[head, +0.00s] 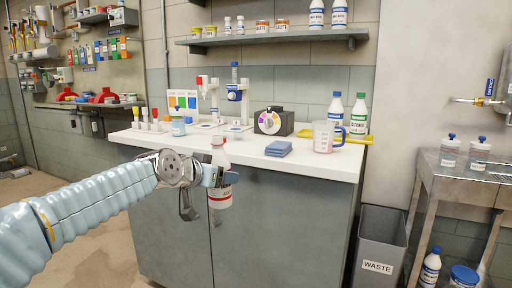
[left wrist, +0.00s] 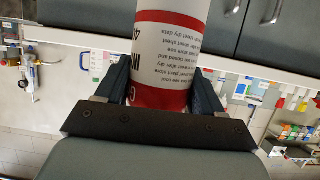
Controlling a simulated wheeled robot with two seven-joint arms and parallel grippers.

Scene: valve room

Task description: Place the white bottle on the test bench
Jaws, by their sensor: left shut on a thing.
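The test bench (head: 315,172) has a white top and grey-green cabinet doors. My right gripper is not in view.
On the bench stand blue pads (head: 279,149), a measuring jug (head: 325,137), a dark box with a colour wheel (head: 273,121), two bottles on a yellow tray (head: 369,139), and a small jar (head: 178,127). A waste bin (head: 377,267) stands at right. The front middle of the top is clear.

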